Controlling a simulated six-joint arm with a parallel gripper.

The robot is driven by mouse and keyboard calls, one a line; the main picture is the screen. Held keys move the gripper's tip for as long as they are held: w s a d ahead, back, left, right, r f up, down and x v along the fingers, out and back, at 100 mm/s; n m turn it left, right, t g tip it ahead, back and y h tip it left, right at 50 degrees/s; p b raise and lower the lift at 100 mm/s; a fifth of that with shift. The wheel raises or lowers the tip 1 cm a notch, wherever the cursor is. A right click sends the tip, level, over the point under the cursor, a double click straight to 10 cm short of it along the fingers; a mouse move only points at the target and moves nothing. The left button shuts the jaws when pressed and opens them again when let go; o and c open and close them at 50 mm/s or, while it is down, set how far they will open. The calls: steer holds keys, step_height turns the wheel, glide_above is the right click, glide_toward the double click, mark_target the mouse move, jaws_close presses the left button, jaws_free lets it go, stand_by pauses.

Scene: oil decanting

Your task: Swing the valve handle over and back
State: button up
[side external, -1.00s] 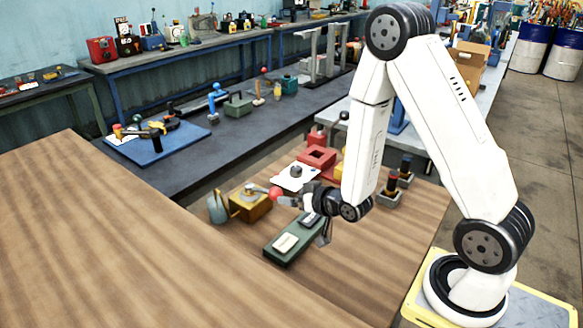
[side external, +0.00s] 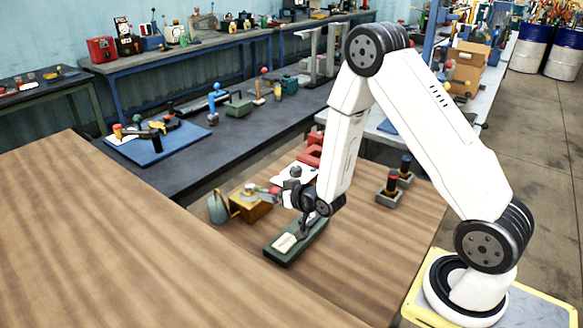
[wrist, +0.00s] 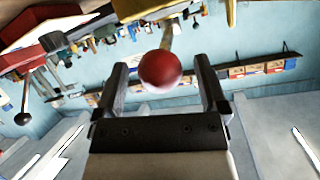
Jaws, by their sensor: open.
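The valve is a brass-yellow block (side external: 251,207) on the wooden table, with a grey fitting on top. Its handle ends in a red ball knob (side external: 274,190), close by my gripper (side external: 281,197) in the side view. In the wrist view the red ball (wrist: 160,69) appears between the two fingers of my gripper (wrist: 162,78), with the handle's stem (wrist: 168,36) behind it. The fingers stand apart on either side of the ball, with gaps visible. Whether the ball is fully inside the jaws' reach is hard to tell.
A grey jug (side external: 217,208) stands left of the valve block. A green tray (side external: 276,252) with a pale block lies below my wrist. A red box (side external: 311,155) and dark-handled items (side external: 391,183) stand behind and right. The table's front right is clear.

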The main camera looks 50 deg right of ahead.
steer(key=shift+w+f, duration=0.2)
steer(key=shift+w, duration=0.2)
jaws_close()
